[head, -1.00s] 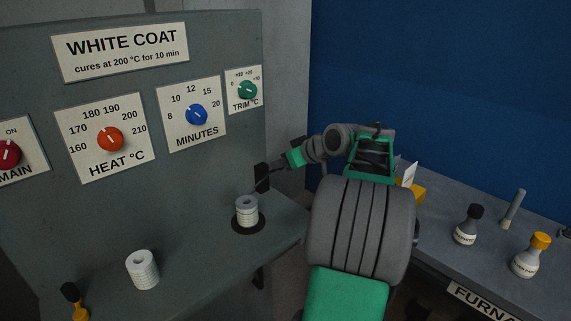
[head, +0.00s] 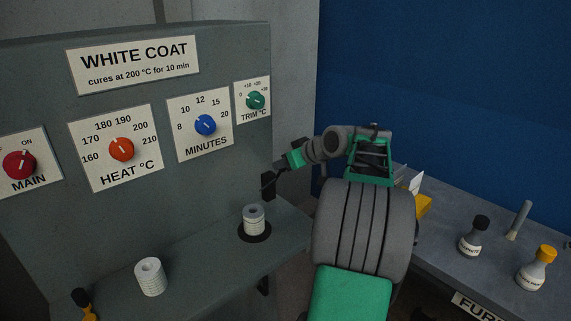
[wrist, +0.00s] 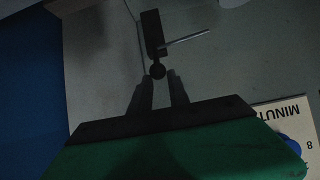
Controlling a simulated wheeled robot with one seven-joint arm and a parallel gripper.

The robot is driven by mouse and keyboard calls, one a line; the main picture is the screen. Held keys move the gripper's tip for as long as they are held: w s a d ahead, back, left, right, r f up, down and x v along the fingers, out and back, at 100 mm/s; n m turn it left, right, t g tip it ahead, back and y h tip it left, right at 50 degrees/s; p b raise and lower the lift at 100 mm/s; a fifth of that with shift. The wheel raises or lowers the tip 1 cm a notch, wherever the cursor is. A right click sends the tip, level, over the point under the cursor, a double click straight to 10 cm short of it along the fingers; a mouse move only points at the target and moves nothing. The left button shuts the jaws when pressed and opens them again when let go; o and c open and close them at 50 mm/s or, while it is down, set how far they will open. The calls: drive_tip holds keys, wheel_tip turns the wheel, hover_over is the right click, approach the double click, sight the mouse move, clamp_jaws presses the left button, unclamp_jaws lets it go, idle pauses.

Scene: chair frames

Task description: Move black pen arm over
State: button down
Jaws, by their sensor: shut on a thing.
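The black pen arm (head: 268,186) stands at the right edge of the grey panel, above the shelf. A thin pen slants from it, near a white ribbed spool (head: 253,219) that stands upright on a black disc (head: 253,236). In the wrist view the pen arm (wrist: 151,28) shows as a dark bar with a round knob at its near end, and the thin pen (wrist: 186,38) juts to the right. My gripper (wrist: 158,80) is shut on the knob, with one finger on each side. In the head view my gripper (head: 279,173) is small and dark beside the arm.
A second white spool (head: 150,277) stands on the shelf at left, near a yellow-and-black handle (head: 82,302). Heat (head: 121,148), minutes (head: 205,125) and trim (head: 256,100) dials are on the panel. The right bench carries bottles (head: 474,238) and a grey cylinder (head: 519,220).

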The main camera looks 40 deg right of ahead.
drive_tip(key=shift+w+r, duration=0.1)
drive_tip(key=shift+w+r+p, duration=0.25)
drive_tip(key=shift+w+p, duration=0.2)
drive_tip(key=shift+p, duration=0.05)
drive_tip(key=shift+w, duration=0.3)
drive_tip(key=shift+w+r+p, duration=0.25)
drive_tip(key=shift+w+p, duration=0.2)
drive_tip(key=shift+w, duration=0.15)
drive_tip(key=c, duration=2.2)
unclamp_jaws()
drive_tip(key=c, duration=1.7)
unclamp_jaws()
